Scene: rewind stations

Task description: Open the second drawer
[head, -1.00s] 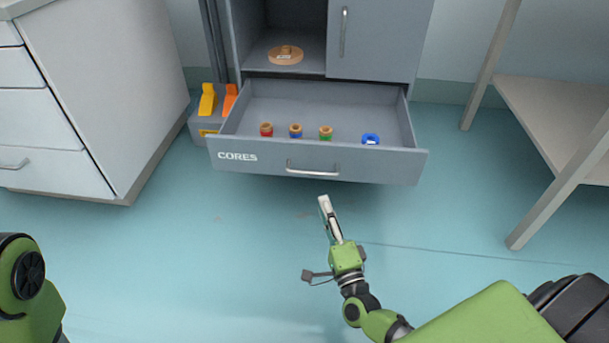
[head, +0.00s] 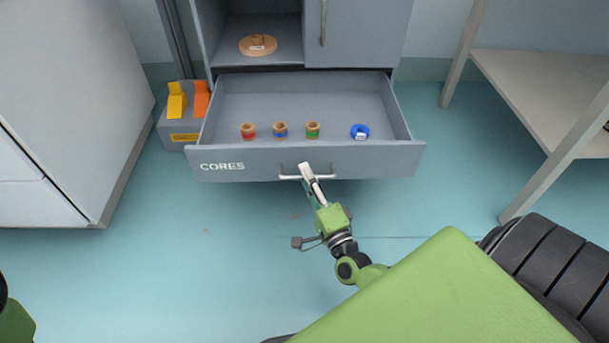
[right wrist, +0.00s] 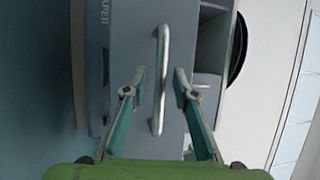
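The grey drawer marked CORES (head: 222,166) stands pulled out of the cabinet in the head view. Its pale bar handle (head: 288,178) is on the middle of the front. My right gripper (head: 304,166) is at this handle. In the right wrist view, my right gripper (right wrist: 160,72) is open, with one finger on each side of a bar handle (right wrist: 160,115). Another front with lettering ending in APER (right wrist: 103,12) shows at the left there. My left gripper is outside the frames.
Three wooden rings with coloured bands (head: 280,129) and a blue ring (head: 360,131) lie in the drawer. A wooden disc (head: 258,44) is on the shelf above. A grey box with yellow and orange parts (head: 183,128) stands left. A table (head: 540,90) stands right.

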